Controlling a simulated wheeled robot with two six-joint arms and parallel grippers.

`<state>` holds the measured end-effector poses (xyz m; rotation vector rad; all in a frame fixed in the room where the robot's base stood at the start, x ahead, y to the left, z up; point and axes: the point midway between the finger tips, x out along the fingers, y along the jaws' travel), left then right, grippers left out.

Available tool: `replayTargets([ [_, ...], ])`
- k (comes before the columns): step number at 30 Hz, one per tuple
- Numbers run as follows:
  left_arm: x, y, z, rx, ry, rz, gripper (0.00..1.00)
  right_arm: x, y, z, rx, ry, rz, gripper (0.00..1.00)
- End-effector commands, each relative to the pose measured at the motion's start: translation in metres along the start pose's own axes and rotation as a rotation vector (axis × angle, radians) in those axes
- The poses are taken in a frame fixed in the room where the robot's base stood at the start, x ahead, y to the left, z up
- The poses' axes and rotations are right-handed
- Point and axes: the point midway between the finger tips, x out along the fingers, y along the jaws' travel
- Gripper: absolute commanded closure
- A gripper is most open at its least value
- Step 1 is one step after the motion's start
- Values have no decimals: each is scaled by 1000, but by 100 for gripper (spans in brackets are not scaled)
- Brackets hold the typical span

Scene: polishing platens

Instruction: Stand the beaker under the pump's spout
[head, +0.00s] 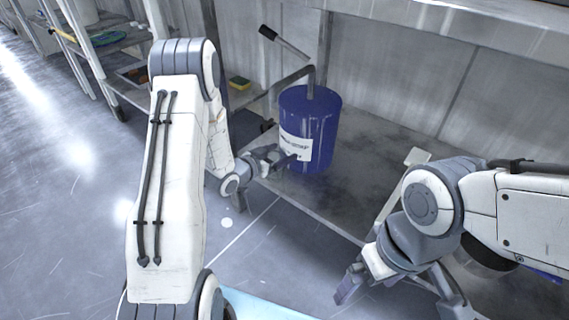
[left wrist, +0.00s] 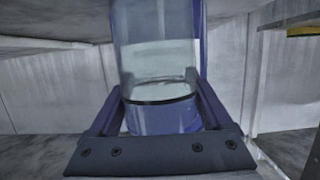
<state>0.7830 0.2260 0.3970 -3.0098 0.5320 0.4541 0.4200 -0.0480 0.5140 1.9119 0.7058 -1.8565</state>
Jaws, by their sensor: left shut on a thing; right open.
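The clear glass beaker (left wrist: 155,60) is upright between the two fingers of my left gripper (left wrist: 157,108) in the left wrist view. My left gripper is shut on it. In the head view my left gripper (head: 275,157) is at the front left of the blue drum (head: 312,125). The beaker is hard to make out there. The pump (head: 311,82) rises from the drum's top, and its spout (head: 285,80) bends down to the left. I cannot tell whether the beaker is directly below the spout's end. My right gripper (head: 400,290) is open and empty, low at the right.
The drum stands on a grey lower shelf (head: 375,180) under an upper shelf (head: 430,22). A yellow sponge (head: 239,83) lies behind, to the left. A pale flat-headed tool (head: 416,157) is near my right arm. A rack (head: 105,40) stands at the far left. Open floor (head: 60,200) lies at left.

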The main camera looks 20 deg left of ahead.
Motion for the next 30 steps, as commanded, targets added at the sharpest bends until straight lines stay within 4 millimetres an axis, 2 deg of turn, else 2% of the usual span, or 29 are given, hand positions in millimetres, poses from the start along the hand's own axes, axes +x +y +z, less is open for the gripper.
replayTargets([
  [8,21,-2,-6,1,2,-1,72,11,1,1,0,0,0,0],
  [12,30,-2,18,-2,-2,-3,72,32,2,2,0,0,0,0],
  [15,33,-2,28,-2,-1,-3,72,41,3,2,0,-1,0,0],
  [27,33,-2,30,-1,0,-2,72,42,3,2,0,0,0,0],
  [28,33,-2,30,-1,-1,-2,13,41,3,2,0,0,0,0],
  [29,33,-2,29,-1,-1,-2,2,41,3,2,0,0,0,0],
  [30,33,-2,29,-1,-1,-2,0,41,3,2,0,0,0,0],
])
